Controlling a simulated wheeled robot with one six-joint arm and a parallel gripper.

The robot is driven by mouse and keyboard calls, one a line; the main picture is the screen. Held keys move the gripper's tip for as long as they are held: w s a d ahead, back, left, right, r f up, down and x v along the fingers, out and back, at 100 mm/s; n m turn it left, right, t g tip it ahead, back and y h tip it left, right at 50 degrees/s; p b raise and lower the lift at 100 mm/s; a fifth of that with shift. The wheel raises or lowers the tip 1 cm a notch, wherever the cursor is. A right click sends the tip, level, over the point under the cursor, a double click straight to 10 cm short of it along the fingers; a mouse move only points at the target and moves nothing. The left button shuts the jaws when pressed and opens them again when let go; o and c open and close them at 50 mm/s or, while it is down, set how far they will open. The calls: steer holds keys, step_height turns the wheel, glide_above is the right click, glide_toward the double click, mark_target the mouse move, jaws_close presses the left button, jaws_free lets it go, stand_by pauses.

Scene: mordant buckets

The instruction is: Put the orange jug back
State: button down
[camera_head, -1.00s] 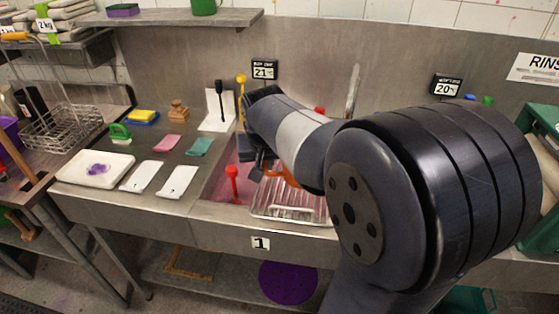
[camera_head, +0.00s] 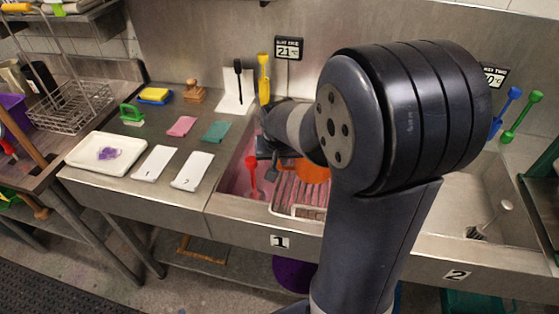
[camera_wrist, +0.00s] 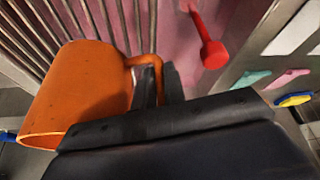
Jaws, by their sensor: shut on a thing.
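The orange jug (camera_head: 312,171) is partly hidden behind my arm in the head view. It is over the wire rack in the left sink, marked 1. In the wrist view the jug (camera_wrist: 82,90) fills the left side, with its rim toward the lower left. My gripper (camera_wrist: 150,86) is shut on the jug's handle, its dark fingers at the handle loop. In the head view my gripper (camera_head: 277,163) is small and partly hidden by my wrist. I cannot tell whether the jug touches the rack.
The rack (camera_head: 298,200) spans part of the left sink, which holds pink liquid. A red ladle (camera_head: 251,172) stands left of the jug. White cards (camera_head: 192,171), cloths and a white tray (camera_head: 106,152) occupy the left counter. The right sink (camera_head: 460,205) has a drain plug.

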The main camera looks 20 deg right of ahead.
steer(key=shift+f, duration=0.5)
steer(key=shift+f, duration=0.15)
steer(key=c, duration=1.5)
jaws_free()
steer(key=shift+r, duration=0.25)
steer(key=v, duration=1.2)
